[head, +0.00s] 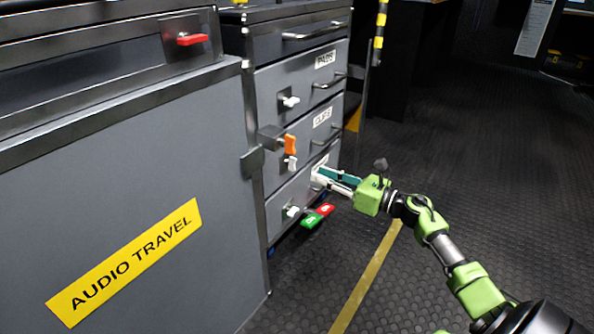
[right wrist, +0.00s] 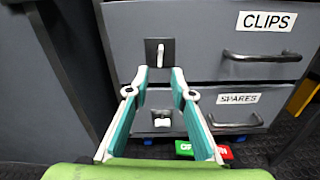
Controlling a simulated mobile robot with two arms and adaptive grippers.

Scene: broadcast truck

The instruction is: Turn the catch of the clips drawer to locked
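The clips drawer (head: 310,140) is shut in the grey cabinet and carries a CLIPS label; its front also shows in the right wrist view (right wrist: 205,40). Its catch (right wrist: 161,52), a small white lever on a dark plate, stands roughly upright left of the handle. In the head view the catch (head: 291,162) sits below an orange piece. My right gripper (right wrist: 160,75) is open and empty, its fingertips just below the catch in the right wrist view, with no contact visible. In the head view the right gripper (head: 324,178) is in front of the cabinet. My left gripper is out of view.
The pads drawer (head: 305,82) is above and the spares drawer (right wrist: 205,103) below, each with a white catch. An orange-handled bracket (head: 290,144) juts out beside the clips catch. Green (head: 312,219) and red (head: 326,209) tags are low down. The floor right is open.

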